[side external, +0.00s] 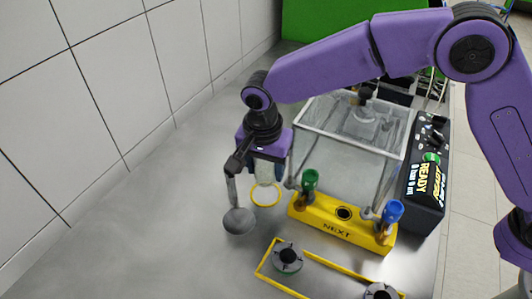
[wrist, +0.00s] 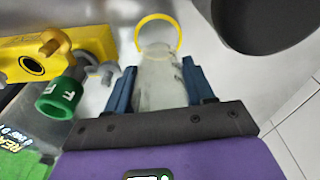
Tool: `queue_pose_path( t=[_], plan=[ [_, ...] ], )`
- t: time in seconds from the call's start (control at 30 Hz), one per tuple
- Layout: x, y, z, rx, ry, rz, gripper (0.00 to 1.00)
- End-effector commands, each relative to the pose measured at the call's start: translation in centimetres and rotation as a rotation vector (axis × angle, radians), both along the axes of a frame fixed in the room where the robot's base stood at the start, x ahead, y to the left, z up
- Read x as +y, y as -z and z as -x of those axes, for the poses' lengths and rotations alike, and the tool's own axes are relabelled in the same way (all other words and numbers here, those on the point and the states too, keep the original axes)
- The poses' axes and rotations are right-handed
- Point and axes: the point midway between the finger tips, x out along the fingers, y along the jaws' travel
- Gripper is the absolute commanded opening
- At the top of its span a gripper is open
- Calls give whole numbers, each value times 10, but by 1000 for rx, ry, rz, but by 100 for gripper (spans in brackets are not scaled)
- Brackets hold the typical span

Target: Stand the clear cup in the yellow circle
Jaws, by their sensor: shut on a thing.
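The clear cup (side external: 265,173) is held between the fingers of my gripper (side external: 267,180), which points down. In the wrist view, the cup (wrist: 160,85) is pale and see-through between the two blue fingers of my gripper (wrist: 160,80). The yellow circle (side external: 266,206) is a thin ring on the grey table, right below the cup. In the wrist view, the cup's far end overlaps the near part of the ring (wrist: 157,15). I cannot tell whether the cup's base touches the table.
A yellow block (side external: 338,224) with a green knob (side external: 310,180) and a blue knob (side external: 393,211) stands close right of my gripper. A clear tank (side external: 350,150) is behind it. A black READY box (side external: 428,178) stands farther right. The table to the left is clear.

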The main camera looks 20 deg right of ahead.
Motion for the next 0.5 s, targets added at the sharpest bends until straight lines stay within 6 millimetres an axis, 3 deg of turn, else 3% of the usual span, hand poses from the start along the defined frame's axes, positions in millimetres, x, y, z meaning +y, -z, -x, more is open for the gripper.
queue_pose_path(
  t=[0.5],
  plan=[
    [0, 36, 0, 0, -1, 2, 22]
  ],
)
